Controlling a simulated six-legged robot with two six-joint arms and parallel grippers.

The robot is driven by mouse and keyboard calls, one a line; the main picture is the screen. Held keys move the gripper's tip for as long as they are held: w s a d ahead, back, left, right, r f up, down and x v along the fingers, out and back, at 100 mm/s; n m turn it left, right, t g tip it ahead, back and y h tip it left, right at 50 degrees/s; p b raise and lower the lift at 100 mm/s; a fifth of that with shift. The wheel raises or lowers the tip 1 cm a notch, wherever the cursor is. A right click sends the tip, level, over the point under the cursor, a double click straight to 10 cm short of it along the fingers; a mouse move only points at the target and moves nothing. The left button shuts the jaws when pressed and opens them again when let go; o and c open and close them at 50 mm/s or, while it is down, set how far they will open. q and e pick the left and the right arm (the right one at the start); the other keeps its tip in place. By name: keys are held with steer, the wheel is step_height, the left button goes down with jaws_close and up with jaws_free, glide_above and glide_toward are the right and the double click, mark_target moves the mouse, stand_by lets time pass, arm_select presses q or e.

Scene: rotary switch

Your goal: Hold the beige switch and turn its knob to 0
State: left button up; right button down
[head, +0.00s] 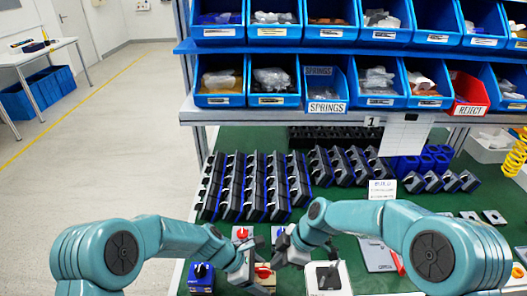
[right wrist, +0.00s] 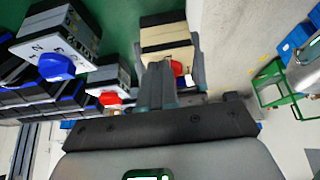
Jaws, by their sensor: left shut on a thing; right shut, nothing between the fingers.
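The beige switch (right wrist: 165,38) shows in the right wrist view as a pale block with a dark end. Its red knob (right wrist: 178,69) faces my right gripper, and the knob's set number is not readable. In the head view the red knob (head: 263,272) shows beside my left gripper (head: 248,268), which is shut on the switch and hides most of its body. My right gripper (head: 283,250) is shut and empty, just above and right of the knob. In the right wrist view its fingers (right wrist: 165,88) are close to the knob; contact cannot be told.
Another red-knobbed switch (head: 241,233) stands behind. Rows of dark modules (head: 240,188) fill the green table's back, below shelves of blue bins (head: 219,82).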

stand_by(0.5)
step_height(320, 180, up, 6)
steer(key=shift+d, duration=0.4)
steer(key=shift+w, duration=0.1)
arm_select(q)
steer(key=o, duration=1.1)
